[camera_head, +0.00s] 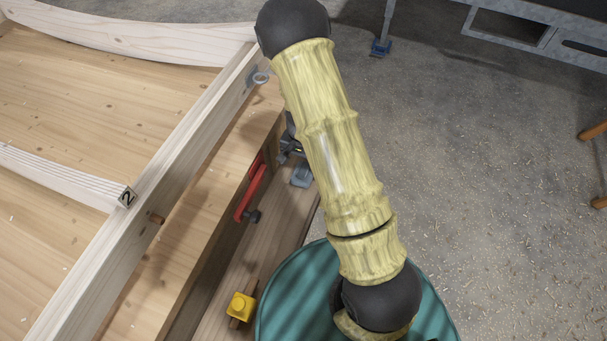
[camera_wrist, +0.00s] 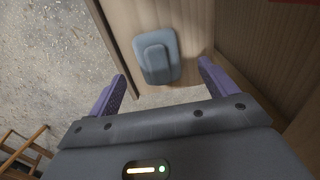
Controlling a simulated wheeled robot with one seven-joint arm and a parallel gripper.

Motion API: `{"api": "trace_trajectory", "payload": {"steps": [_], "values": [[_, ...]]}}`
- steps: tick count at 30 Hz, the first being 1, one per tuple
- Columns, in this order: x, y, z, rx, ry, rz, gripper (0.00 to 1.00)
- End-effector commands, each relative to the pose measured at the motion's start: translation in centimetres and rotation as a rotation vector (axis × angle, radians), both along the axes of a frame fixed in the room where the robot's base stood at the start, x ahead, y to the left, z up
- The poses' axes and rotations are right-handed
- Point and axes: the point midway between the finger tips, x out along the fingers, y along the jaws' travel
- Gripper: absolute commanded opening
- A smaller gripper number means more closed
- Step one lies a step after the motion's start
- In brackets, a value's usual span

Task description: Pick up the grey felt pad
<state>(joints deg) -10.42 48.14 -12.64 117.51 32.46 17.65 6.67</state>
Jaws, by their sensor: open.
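The grey felt pad (camera_wrist: 154,66) is a blue-grey rounded slab with a smaller raised block on it. It lies on a wooden board, near that board's edge, in the upper middle of the wrist view. In the head view the pad (camera_head: 301,177) shows as a small grey patch beside my arm, partly hidden. My gripper (camera_wrist: 162,70) is open, with its two purple fingers spread to either side of the pad in the picture. Nothing is between the fingers touching them. I cannot tell the height of the fingers over the pad.
A wooden ledge (camera_head: 229,262) runs beside a wooden frame (camera_head: 190,150). A red-handled part (camera_head: 250,193) sits on the frame's side, and a yellow block (camera_head: 241,306) lies at the ledge's near end. Open concrete floor (camera_head: 480,180) with shavings is at right.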

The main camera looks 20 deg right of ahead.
Motion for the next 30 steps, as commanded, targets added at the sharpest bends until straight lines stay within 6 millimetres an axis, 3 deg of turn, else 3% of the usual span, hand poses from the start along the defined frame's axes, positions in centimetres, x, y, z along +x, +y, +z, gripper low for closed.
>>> {"api": "trace_trajectory", "payload": {"steps": [8,19,30], "values": [[0.0,-0.1,-0.3,0.001,0.001,-0.001,0.85],[0.1,-0.5,-5.0,0.000,0.002,-0.001,0.85],[0.2,-0.5,-5.1,0.000,0.000,0.000,0.85]]}}
